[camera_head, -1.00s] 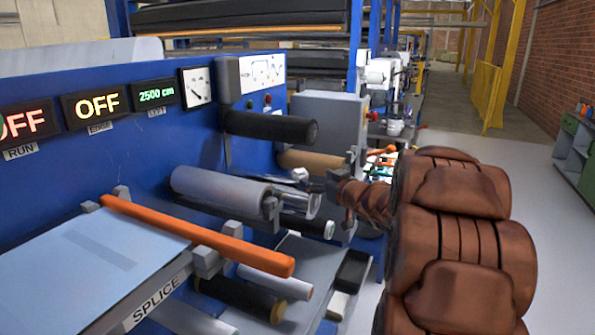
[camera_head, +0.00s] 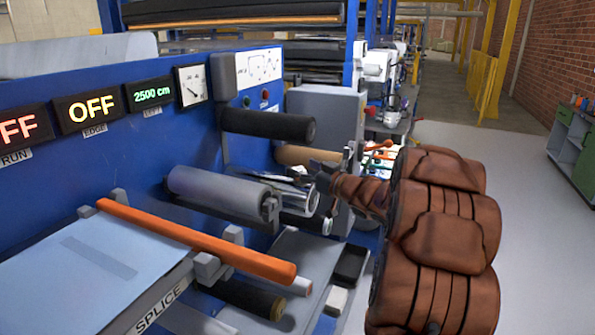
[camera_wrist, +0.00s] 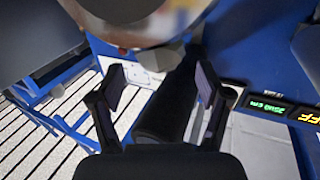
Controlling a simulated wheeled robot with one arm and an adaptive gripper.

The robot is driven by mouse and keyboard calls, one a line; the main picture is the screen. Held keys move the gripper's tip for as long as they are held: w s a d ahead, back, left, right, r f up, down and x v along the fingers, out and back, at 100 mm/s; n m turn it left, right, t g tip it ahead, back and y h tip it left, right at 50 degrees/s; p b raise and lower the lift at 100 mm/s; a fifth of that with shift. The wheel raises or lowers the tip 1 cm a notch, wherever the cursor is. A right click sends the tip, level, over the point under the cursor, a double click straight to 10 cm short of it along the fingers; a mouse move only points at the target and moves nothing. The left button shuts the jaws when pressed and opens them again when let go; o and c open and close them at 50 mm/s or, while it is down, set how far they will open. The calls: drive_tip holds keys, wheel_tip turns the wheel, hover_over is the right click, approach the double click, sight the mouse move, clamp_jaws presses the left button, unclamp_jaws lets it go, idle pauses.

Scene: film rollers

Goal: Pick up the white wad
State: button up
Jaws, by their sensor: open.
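My gripper (camera_head: 318,168) is at the end of my brown-covered arm, just right of and above the end of the shiny metal roller (camera_head: 298,201). In the wrist view my gripper (camera_wrist: 161,82) is open, with two dark fingers apart and nothing held between them. A small pale patch (camera_head: 296,171) shows above the shiny roller, close to my fingertips. It may be the white wad, but it is partly covered and too small to be sure. I cannot make out a wad in the wrist view.
A grey roller (camera_head: 218,192) lies left of the shiny roller, and a black roller (camera_head: 267,125) sticks out above. An orange bar (camera_head: 195,241) crosses the splice table in front. A white block (camera_head: 337,301) and a dark tray (camera_head: 351,263) are below. Open floor lies to the right.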

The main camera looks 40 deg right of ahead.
drive_tip(key=shift+w+a, duration=0.25)
drive_tip(key=shift+w, duration=1.05)
drive_tip(key=c, duration=0.9)
